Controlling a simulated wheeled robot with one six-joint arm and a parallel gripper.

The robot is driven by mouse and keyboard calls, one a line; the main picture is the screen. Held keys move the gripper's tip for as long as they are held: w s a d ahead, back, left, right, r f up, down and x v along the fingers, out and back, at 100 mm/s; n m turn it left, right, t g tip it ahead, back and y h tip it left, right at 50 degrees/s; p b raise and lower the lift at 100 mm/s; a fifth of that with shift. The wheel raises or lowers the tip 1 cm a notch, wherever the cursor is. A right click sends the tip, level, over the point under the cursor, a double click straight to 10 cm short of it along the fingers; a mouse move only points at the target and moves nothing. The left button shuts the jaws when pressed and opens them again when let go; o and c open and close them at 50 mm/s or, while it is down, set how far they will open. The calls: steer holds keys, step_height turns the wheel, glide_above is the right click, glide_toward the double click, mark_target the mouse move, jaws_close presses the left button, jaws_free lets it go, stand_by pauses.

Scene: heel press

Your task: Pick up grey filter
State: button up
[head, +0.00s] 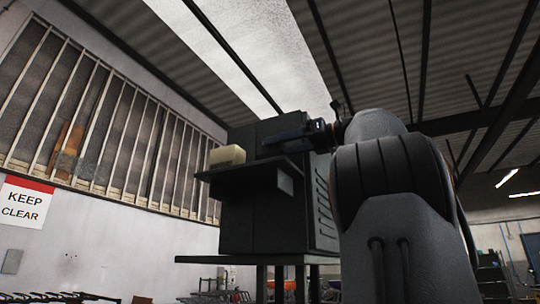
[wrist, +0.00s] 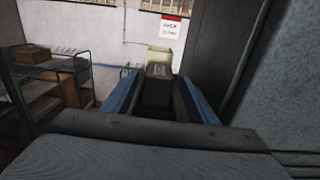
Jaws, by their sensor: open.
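A dark grey block, which looks like the grey filter (wrist: 157,93), shows in the wrist view between the two blue fingers of my gripper (wrist: 160,78). The fingers are apart, one on each side of it; I cannot tell whether either touches it. In the head view my gripper (head: 274,140) reaches left over the dark shelf (head: 236,175) on the front of the dark cabinet. I cannot make out the filter there; the gripper or shelf may hide it.
A beige block (head: 228,156) stands at the shelf's left end, beyond the filter in the wrist view (wrist: 161,57). The dark cabinet (head: 257,215) rises close behind the shelf. A metal rack (wrist: 55,85) with a brown box (wrist: 37,57) stands at left in the wrist view.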

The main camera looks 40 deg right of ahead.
steer(key=shift+p+x, duration=0.7)
steer(key=shift+x, duration=2.45)
steer(key=shift+s+a+r, duration=0.1)
steer(key=shift+a, duration=0.05)
steer(key=c, duration=1.1)
